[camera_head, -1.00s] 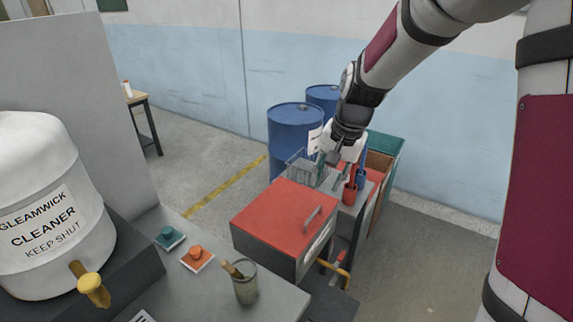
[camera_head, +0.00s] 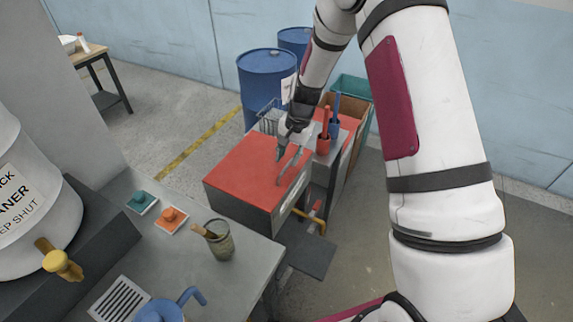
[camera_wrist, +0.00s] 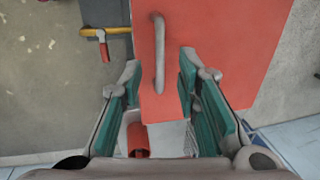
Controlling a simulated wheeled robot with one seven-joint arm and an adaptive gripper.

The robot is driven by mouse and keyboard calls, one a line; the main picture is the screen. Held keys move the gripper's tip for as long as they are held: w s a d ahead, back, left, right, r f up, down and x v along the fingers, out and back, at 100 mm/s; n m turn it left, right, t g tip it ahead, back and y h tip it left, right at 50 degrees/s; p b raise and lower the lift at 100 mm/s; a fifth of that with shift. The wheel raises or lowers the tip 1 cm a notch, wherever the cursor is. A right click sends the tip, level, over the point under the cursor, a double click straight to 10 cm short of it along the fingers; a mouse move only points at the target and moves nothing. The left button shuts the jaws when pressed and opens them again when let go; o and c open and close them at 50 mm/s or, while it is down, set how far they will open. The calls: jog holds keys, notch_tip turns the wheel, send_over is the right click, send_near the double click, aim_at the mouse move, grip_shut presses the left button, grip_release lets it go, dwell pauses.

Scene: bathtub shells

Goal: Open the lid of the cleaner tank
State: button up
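A grey box-shaped tank (camera_head: 238,207) with a flat red lid (camera_head: 250,163) stands beyond the near counter. The lid lies closed. A grey bar handle (camera_head: 291,168) is on the lid near its right edge. My gripper (camera_head: 287,147) is over the lid at the far end of the handle. In the wrist view, my gripper (camera_wrist: 159,76) has its two teal-and-grey fingers spread. The handle (camera_wrist: 159,50) lies between and ahead of the fingertips, with a gap on each side. The red lid (camera_wrist: 210,45) fills the middle of that view. I cannot tell the exact height above it.
A white labelled cleaner container (camera_head: 25,215) stands at left. The counter (camera_head: 185,258) holds teal and orange knobs, a cup (camera_head: 219,240) and a blue jug (camera_head: 165,309). A yellow lever (camera_head: 310,219), a wire basket (camera_head: 268,118), red and blue holders and blue drums surround the tank.

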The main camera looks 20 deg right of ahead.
aim_at(285, 169)
jog(key=shift+w+a+f, duration=0.1)
jog(key=shift+f, duration=0.7)
jog(key=shift+w+a+f, duration=0.15)
jog(key=shift+f, duration=0.6)
jog(key=shift+w+a+f, duration=0.1)
jog(key=shift+f, duration=0.7)
grip_shut()
